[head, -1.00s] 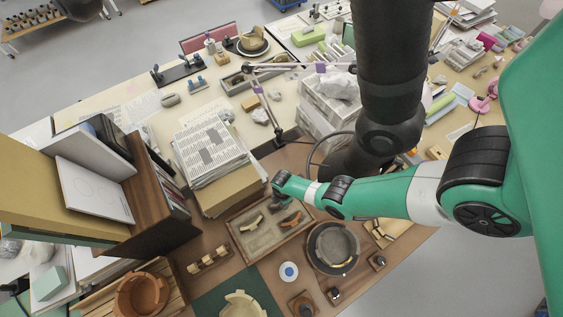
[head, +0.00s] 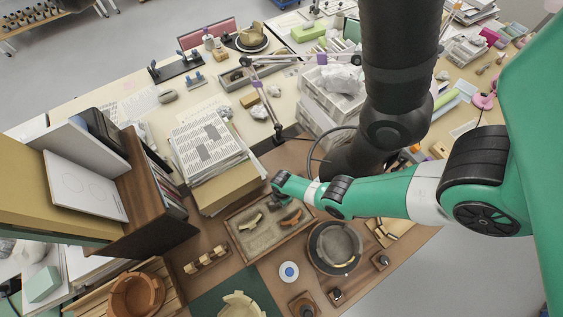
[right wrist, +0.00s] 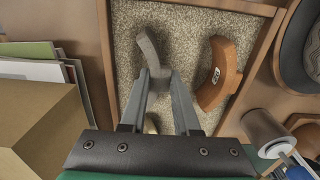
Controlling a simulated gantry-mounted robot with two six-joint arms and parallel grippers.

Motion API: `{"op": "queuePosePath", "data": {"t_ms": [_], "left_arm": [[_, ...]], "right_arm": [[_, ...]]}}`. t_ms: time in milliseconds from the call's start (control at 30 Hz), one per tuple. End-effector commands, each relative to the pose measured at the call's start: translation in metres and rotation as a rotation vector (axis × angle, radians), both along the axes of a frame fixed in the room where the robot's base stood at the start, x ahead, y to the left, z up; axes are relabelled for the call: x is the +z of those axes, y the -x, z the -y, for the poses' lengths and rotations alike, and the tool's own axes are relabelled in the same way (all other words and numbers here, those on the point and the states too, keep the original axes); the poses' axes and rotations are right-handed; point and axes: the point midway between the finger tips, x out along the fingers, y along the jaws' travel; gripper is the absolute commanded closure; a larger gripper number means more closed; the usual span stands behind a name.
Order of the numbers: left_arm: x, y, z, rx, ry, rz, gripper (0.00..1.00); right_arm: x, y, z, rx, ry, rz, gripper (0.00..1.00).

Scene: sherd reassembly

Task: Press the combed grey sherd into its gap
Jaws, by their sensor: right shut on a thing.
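The grey sherd (right wrist: 147,48) is a curved piece over the sand tray (head: 235,246). My right gripper (right wrist: 160,76) points down over the tray and is shut on it, with one end sticking out past the fingertips. Combing on it cannot be made out. In the head view my right gripper (head: 277,203) hides most of the sherd. A terracotta sherd (right wrist: 218,72) with a small label lies just right of the fingers. A cream sherd (head: 250,222) lies on the sand at the left. A dark grey round vessel (head: 318,240) stands right of the tray; its gap is unclear. My left gripper is out of view.
A cardboard box with papers (head: 222,188) stands close behind the tray. A blue-and-white round pot (head: 289,271) and small dark-topped blocks (head: 336,296) stand in front. A cream vessel (head: 242,305) is on a green mat; a terracotta vessel (head: 135,296) is at the left.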

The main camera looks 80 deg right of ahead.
Motion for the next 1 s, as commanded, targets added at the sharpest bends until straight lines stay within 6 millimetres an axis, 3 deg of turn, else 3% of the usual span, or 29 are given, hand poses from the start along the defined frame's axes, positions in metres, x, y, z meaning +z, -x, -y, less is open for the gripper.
{"op": "queuePosePath", "data": {"t_ms": [1000], "left_arm": [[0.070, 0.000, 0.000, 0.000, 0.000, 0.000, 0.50]], "right_arm": [[0.070, 0.000, 0.000, 0.000, 0.000, 0.000, 1.00]]}}
